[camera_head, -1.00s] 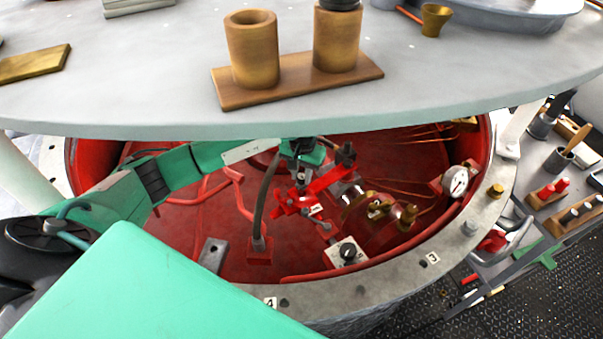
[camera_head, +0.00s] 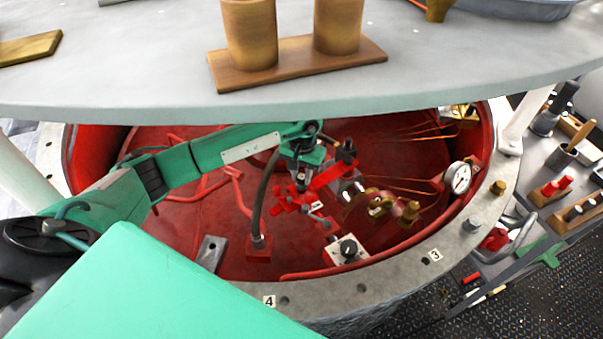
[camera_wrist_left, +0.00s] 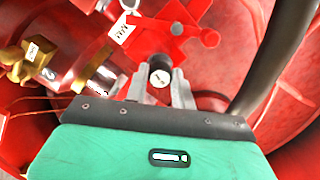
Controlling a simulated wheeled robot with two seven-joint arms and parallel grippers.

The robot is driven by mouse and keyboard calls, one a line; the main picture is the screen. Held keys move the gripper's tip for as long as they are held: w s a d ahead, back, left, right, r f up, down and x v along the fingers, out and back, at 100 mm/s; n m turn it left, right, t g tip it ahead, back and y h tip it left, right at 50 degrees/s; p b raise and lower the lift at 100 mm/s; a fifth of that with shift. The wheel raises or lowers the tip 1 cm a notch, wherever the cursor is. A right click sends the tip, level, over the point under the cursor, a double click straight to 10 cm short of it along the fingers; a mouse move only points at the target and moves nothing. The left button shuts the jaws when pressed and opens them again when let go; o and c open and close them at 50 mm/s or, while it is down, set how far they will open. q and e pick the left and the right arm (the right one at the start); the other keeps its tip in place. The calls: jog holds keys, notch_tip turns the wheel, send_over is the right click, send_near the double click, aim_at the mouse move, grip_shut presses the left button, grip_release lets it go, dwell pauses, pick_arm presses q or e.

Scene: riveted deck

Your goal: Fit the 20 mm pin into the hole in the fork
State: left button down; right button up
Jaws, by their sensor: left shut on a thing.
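My left gripper (camera_head: 300,180) reaches down into the red round well. In the left wrist view (camera_wrist_left: 163,92) its grey fingers are shut on the pin (camera_wrist_left: 160,77), whose pale round end shows between them. The red fork (camera_wrist_left: 170,28) lies just beyond the fingertips, with a small grey round spot on it that may be the hole. In the head view the fork (camera_head: 325,178) is close beside the gripper and partly hidden by it. I cannot tell whether the pin touches the fork. My right gripper is not in view.
A dark hose (camera_head: 266,195) rises close to the gripper's left. Brass fittings (camera_head: 380,204), a white-faced gauge (camera_head: 458,178) and a knob box (camera_head: 346,250) stand to the right. The grey tabletop (camera_head: 130,75) overhangs the well, whose stone rim (camera_head: 385,278) is numbered.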

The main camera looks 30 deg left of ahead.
pick_arm(q)
jog(key=shift+f, duration=0.25)
dwell(0.4)
jog(key=shift+f+b, duration=0.8)
jog(key=shift+b, duration=0.35)
jog(key=c, duration=1.1)
grip_release()
